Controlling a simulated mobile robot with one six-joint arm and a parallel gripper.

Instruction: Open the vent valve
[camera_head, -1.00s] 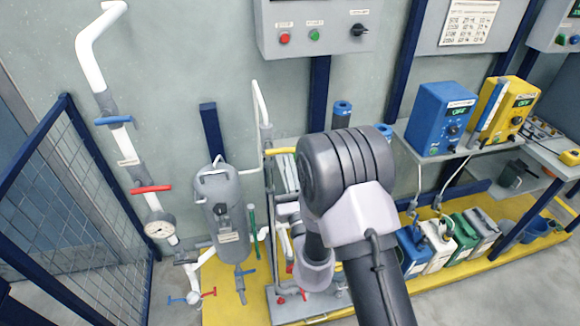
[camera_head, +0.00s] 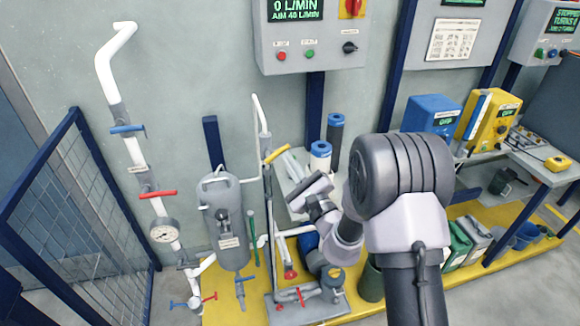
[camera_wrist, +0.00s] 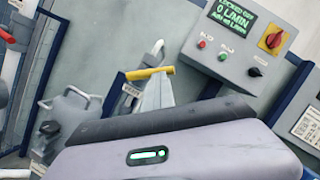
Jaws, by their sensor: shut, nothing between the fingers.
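A yellow lever handle (camera_head: 276,155) sits high on a pipe beside the grey filter vessel (camera_head: 228,220). The yellow handle also shows in the wrist view (camera_wrist: 150,73), lying across its pipe with a small tag below it. A blue handle (camera_head: 127,128) and a red handle (camera_head: 158,194) are on the white pipe at left.
A wall control box (camera_head: 312,42) reads 0 L/MIN, AIM 40 L/MIN; its red rotary switch (camera_wrist: 273,40) shows in the wrist view. A mesh fence (camera_head: 75,205) stands at left. Low red handles (camera_head: 300,296) are near the floor. Blue-capped cylinders (camera_head: 320,155) stand behind my gripper.

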